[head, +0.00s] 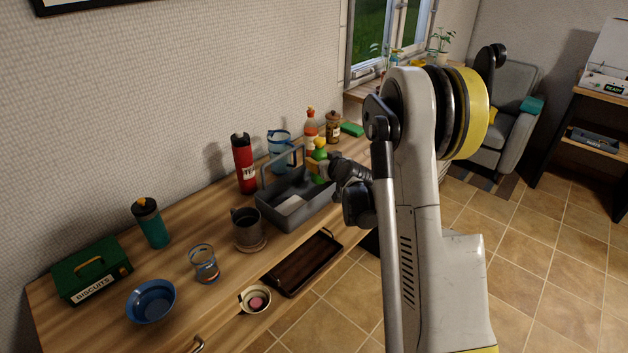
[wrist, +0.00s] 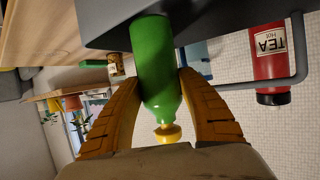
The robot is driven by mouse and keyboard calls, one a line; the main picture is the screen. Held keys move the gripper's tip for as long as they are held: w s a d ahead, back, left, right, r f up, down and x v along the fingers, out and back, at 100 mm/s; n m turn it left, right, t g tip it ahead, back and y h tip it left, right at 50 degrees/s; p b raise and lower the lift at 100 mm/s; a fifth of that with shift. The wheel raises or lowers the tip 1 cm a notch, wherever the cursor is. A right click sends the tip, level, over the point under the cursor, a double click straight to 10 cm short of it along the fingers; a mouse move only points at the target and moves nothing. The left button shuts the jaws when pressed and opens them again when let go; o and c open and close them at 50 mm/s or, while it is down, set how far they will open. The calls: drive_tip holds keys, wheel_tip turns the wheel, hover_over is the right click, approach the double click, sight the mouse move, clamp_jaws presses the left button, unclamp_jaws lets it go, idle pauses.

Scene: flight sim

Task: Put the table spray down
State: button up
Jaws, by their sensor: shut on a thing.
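The table spray, a green bottle with a yellow top (head: 319,152), is upright at the right end of a grey caddy (head: 292,217). In the wrist view the green bottle (wrist: 158,62) stands between the two yellow-brown fingers of my gripper (wrist: 170,85), which is shut on it. The wrist picture is upside down, and the bottle's lower end overlaps the grey caddy wall (wrist: 225,22). I cannot tell whether its base touches the caddy floor. In the head view my gripper (head: 322,168) reaches in from the right, and its fingers partly cover the bottle.
The caddy's handle (head: 264,172) arches beside the bottle. A red tea flask (head: 243,165), blue-banded container (head: 279,150), orange-topped bottle (head: 310,128), brown jar (head: 333,128) and green sponge (head: 352,130) stand behind. A mug (head: 248,228) and dark tray (head: 304,263) are in front.

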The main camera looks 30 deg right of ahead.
drive_tip(key=shift+w+a+f, duration=0.35)
drive_tip(key=shift+a+f, duration=0.1)
wheel_tip(320, 180, down, 4)
drive_tip(key=b, duration=0.2)
drive_tip(key=shift+b, duration=0.3)
drive_tip(key=shift+r, duration=0.2)
drive_tip(key=shift+f, duration=0.1)
drive_tip(key=o, duration=1.3)
